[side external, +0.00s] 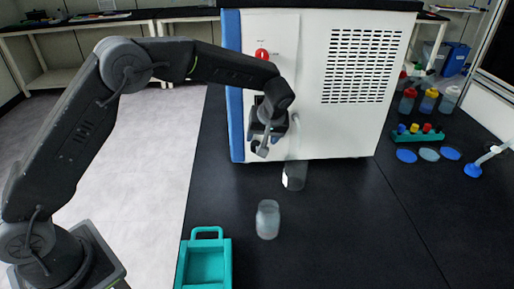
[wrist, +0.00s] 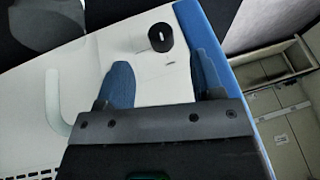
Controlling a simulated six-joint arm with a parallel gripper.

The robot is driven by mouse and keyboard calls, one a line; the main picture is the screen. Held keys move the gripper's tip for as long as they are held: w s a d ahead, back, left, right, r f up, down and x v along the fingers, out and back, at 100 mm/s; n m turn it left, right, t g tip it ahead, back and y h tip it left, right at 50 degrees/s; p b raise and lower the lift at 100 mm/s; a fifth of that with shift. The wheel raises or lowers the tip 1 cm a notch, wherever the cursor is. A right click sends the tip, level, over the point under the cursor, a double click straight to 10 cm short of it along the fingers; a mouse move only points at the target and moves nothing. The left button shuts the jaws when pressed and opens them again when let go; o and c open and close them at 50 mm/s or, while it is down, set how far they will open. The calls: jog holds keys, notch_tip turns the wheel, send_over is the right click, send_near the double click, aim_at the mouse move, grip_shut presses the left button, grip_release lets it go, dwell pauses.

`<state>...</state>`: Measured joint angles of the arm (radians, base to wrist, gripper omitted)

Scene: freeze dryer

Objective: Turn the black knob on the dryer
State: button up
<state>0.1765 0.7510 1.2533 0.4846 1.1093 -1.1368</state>
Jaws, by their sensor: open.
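The black knob (wrist: 160,38) sticks out from the dryer's white front panel in the wrist view. It has a pale mark on its face. My gripper (wrist: 160,62) is open, its two blue fingers pointing toward the panel with an empty gap between them. The knob shows in that gap, near the fingertips; I cannot tell the exact distance, and no contact is visible. In the side view, my gripper (side external: 264,145) is in front of the lower left of the dryer (side external: 310,110). There my gripper and wrist make the knob hard to pick out.
A red switch (side external: 262,54) sits higher on the panel. A frosted jar (side external: 268,220) and a teal tray (side external: 205,262) stand in front on the black bench.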

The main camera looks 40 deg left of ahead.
aim_at(256, 147)
jog(key=x, duration=0.7)
jog(key=shift+c, duration=0.3)
jog(key=c, duration=0.9)
jog(key=shift+o, duration=0.2)
jog(key=shift+w+d+f+m+g+y, duration=0.1)
jog(key=shift+m+g+y, duration=0.15)
jog(key=shift+g+y, duration=0.55)
jog(key=shift+f+m+g+y, duration=0.1)
jog(key=shift+m+g+y, duration=0.15)
jog(key=shift+g+y, duration=0.55)
jog(key=o, duration=0.9)
jog(key=shift+r, duration=0.1)
